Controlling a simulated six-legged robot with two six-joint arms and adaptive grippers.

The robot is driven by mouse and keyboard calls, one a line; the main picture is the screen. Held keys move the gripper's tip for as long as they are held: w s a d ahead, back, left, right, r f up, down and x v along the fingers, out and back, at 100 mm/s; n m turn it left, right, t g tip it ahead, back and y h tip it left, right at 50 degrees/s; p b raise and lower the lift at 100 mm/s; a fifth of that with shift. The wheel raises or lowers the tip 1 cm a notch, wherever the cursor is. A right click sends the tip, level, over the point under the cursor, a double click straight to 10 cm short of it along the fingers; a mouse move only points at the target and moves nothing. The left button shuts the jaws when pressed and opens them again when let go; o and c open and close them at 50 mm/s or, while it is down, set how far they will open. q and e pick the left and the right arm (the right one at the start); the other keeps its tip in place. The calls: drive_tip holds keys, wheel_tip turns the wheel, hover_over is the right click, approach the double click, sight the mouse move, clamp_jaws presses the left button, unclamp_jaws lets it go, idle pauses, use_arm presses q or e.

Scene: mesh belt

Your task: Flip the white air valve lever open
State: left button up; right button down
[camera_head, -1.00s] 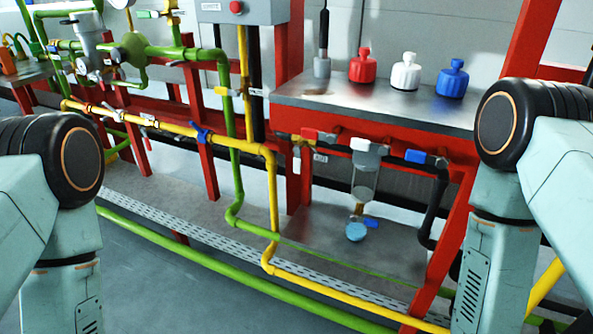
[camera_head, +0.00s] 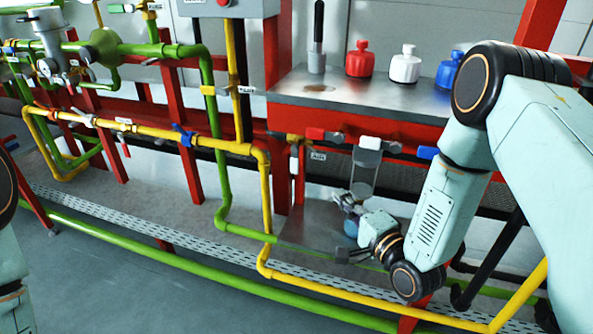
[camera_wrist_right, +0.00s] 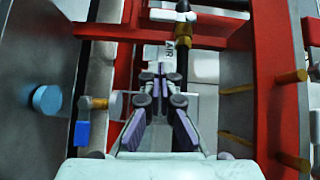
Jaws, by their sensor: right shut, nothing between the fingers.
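The white lever (camera_head: 294,161) hangs down from a brass valve (camera_head: 293,139) on the pipe under the steel table, left of the AIR label (camera_head: 318,156). In the right wrist view, the white lever (camera_wrist_right: 171,16) is at the top, just beyond the AIR label (camera_wrist_right: 183,42). My right gripper (camera_head: 347,203) is right of and below the lever, apart from it. In the wrist view, the right gripper (camera_wrist_right: 157,76) has its fingertips close together with nothing between them, pointing towards the label. My left gripper is out of view.
A red lever (camera_head: 323,135) and a blue lever (camera_head: 428,152) are nearby under the table. A clear cylinder (camera_head: 364,175) hangs by my right gripper. Red posts and yellow pipe (camera_head: 264,200) stand to the left. Red, white and blue bottles (camera_head: 404,65) stand on the table.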

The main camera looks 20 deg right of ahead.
drive_tip(key=shift+s+d+r+m, duration=0.1)
drive_tip(key=shift+s+d+m, duration=0.15)
drive_tip(key=shift+d+m, duration=0.25)
drive_tip(key=shift+a, duration=0.1)
drive_tip(key=shift+w, duration=0.1)
drive_tip(key=b, duration=0.4)
approach(294, 159)
drive_tip(key=w+d+f, duration=0.2)
drive_tip(key=w+f, duration=0.1)
drive_tip(key=w, duration=0.3)
drive_tip(key=shift+w+a+r, duration=0.3)
drive_tip(key=shift+a+r, duration=0.05)
drive_tip(key=shift+a, duration=0.2)
